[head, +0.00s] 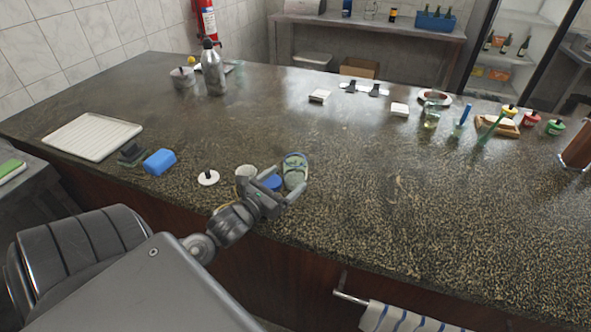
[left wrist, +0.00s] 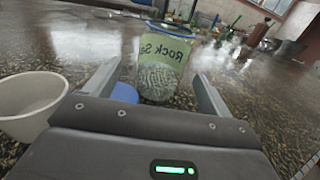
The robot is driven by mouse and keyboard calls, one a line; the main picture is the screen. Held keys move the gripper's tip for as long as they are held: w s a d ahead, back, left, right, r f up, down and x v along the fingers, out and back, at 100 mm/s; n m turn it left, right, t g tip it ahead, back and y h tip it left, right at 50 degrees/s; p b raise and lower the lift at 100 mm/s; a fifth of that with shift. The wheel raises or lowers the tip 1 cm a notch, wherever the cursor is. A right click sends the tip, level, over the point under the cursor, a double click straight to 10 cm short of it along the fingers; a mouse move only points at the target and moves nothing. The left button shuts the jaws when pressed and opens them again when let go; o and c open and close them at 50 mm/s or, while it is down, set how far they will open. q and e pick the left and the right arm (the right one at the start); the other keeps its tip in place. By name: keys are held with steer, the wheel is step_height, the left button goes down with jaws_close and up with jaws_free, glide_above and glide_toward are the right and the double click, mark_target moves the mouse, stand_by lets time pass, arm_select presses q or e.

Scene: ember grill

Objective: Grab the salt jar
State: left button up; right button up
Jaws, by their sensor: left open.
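The salt jar (head: 295,171) stands near the front edge of the dark speckled counter in the head view. In the left wrist view the jar (left wrist: 163,62) reads "Rock Sa", has a blue rim and holds grainy salt; it looks upright. My left gripper (head: 285,189) is open just in front of the jar. In the left wrist view its fingers (left wrist: 155,82) point towards the jar, which shows between their tips. I cannot tell whether the fingers touch it. The jar's base is partly hidden by the gripper. My right gripper is not in view.
A blue round thing (head: 273,184) and a pale cup (head: 245,173) sit close by the left gripper. A white lid with a knob (head: 208,177), a blue sponge (head: 160,162) and a white tray (head: 93,136) lie further left. The counter right of the jar is clear.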

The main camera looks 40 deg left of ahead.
mark_target(302, 156)
arm_select(q)
steer(key=shift+w, duration=0.7)
steer(key=shift+w+r, duration=0.15)
steer(key=shift+r, duration=0.05)
steer(key=w, duration=0.1)
steer(key=w+p, duration=0.1)
steer(key=w, duration=0.1)
steer(key=w+p, duration=0.1)
steer(key=w, duration=0.1)
steer(key=shift+d+r, duration=0.1)
steer(key=shift+r, duration=0.15)
steer(key=shift+s, duration=0.1)
steer(key=c, duration=1.2)
steer(key=shift+r, duration=0.55)
steer(key=r, duration=0.1)
steer(key=r+b, duration=0.1)
steer(key=shift+s+d+r, duration=0.2)
steer(key=shift+s+r, duration=0.2)
steer(key=s+d+r+p, duration=0.1)
steer(key=s+r+p, duration=0.1)
steer(key=s+r, duration=0.1)
steer(key=s+d+r+p, duration=0.2)
steer(key=s+r, duration=0.1)
steer(key=s, duration=0.2)
steer(key=s+d+r+p, duration=0.2)
steer(key=s+r+p, duration=0.1)
steer(key=s, duration=0.1)
steer(key=shift+s, duration=0.1)
